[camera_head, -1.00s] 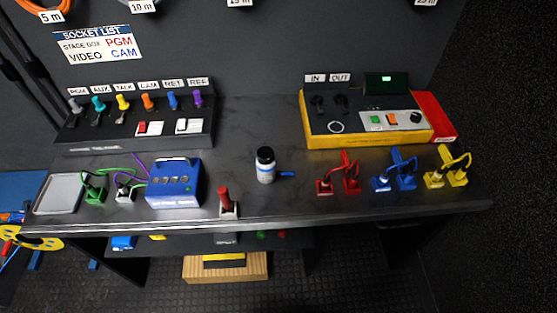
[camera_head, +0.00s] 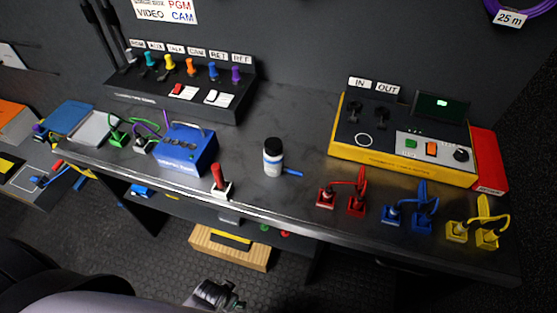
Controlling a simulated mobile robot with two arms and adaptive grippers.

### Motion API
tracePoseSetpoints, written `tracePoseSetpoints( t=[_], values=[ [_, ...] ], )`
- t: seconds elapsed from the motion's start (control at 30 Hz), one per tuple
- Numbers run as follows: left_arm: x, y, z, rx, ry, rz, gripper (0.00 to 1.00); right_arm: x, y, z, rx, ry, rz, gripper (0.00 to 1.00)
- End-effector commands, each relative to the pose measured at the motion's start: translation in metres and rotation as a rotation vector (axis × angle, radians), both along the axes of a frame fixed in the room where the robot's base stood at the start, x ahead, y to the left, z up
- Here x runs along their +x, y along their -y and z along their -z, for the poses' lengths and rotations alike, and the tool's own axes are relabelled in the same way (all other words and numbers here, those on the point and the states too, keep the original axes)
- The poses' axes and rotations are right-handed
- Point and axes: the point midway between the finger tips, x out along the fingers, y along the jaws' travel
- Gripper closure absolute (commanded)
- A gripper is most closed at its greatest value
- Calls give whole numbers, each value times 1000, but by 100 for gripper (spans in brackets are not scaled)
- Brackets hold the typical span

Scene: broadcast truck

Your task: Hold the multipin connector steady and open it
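I cannot tell which item is the multipin connector. On the bench front at right, in the head view, stand paired plugs joined by short cables: red (camera_head: 341,195), blue (camera_head: 411,212) and yellow (camera_head: 474,230). A green plug (camera_head: 118,136) and a grey plug (camera_head: 141,144) stand at left beside a blue box (camera_head: 187,149). My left gripper (camera_head: 228,297) seems to be the dark, jointed part low at the bottom edge, below and apart from the bench; its fingers are too small to read. My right gripper is not in view.
A white bottle (camera_head: 273,158) and a red-handled lever (camera_head: 219,183) stand mid-bench. A grey tray (camera_head: 95,128) lies far left. A wooden crate (camera_head: 230,249) is below. Bare bench (camera_head: 290,115) lies between the panels.

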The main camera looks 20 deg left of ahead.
Motion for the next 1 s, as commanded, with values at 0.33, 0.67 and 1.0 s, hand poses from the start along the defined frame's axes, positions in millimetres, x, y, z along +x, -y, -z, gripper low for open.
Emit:
tracePoseSetpoints(
  t=[0.33,0.67,1.0],
  values=[
    [53,31,-120,-154,96,-131,34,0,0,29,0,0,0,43],
    [78,125,-290,-1007,136,-721,34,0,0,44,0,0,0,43],
    [116,82,-396,-1961,-175,-1578,34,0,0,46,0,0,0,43]
  ],
)
